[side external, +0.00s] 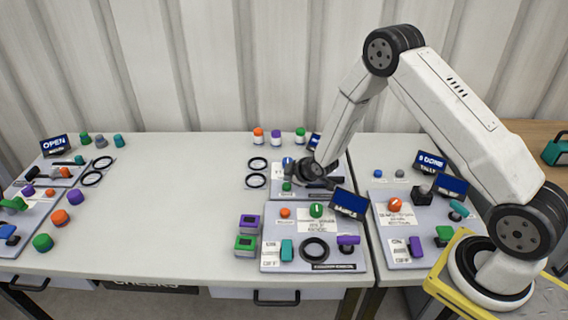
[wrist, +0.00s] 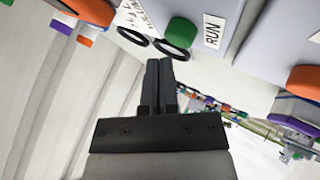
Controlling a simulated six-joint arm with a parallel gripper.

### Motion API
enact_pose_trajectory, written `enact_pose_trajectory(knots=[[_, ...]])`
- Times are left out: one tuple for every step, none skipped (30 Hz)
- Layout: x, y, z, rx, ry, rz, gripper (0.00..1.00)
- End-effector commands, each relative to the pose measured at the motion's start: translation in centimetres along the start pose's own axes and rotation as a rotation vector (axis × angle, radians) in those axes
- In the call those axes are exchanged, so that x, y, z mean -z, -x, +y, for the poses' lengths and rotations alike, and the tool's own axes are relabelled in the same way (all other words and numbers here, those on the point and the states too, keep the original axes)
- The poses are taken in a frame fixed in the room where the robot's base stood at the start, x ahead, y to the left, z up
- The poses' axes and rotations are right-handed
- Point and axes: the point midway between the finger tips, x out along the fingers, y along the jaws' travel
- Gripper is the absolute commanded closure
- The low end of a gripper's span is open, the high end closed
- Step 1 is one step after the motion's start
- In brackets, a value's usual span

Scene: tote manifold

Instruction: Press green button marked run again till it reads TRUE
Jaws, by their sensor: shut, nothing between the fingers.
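The green button (wrist: 182,32) is a round knob beside a white label marked RUN (wrist: 213,32) in the wrist view. In the side view a small green button (side external: 287,187) shows at the front left of the back-middle panel (side external: 338,190). My gripper (wrist: 160,62) is shut and empty, its fingertips apart from the green button in the picture. In the side view my gripper (side external: 318,181) is over that panel, just right of the green button. A small blue display (side external: 314,141) at the panel's back is partly hidden by my arm; its text cannot be read.
Two black rings (side external: 257,172) lie left of the panel. Orange, purple and green knobs (side external: 276,137) stand behind it. A front panel (side external: 270,256) has a green knob, a black ring and a tilted display (side external: 348,203). The table's left middle (side external: 160,210) is clear.

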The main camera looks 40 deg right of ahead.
Motion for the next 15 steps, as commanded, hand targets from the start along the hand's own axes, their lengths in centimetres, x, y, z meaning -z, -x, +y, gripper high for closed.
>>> enact_pose_trajectory(knots=[[0.1, 0.1, 0.1, 0.000, 0.000, 0.000, 1.00], [0.1, 0.1, 0.1, -0.001, 0.000, 0.001, 1.00], [0.2, 0.3, 0.2, -0.001, 0.000, 0.001, 1.00], [0.3, 0.4, 0.3, -0.001, 0.000, 0.001, 1.00], [0.4, 0.5, 0.4, -0.001, 0.000, 0.001, 1.00], [0.5, 0.7, 0.5, -0.001, 0.000, 0.001, 1.00], [0.7, 0.8, 0.7, -0.002, 0.000, 0.002, 1.00], [0.8, 0.9, 0.8, -0.002, 0.000, 0.002, 1.00], [0.9, 1.1, 0.9, -0.002, -0.001, 0.002, 1.00], [1.0, 1.3, 1.0, -0.001, -0.001, 0.001, 1.00], [1.1, 1.4, 1.1, -0.001, -0.001, 0.001, 1.00], [1.2, 1.7, 1.2, -0.001, -0.001, 0.001, 1.00], [1.3, 1.8, 1.3, -0.001, -0.001, 0.001, 1.00], [1.4, 1.9, 1.4, -0.001, -0.001, 0.001, 1.00], [1.6, 2.1, 1.6, -0.001, -0.001, 0.001, 1.00]])
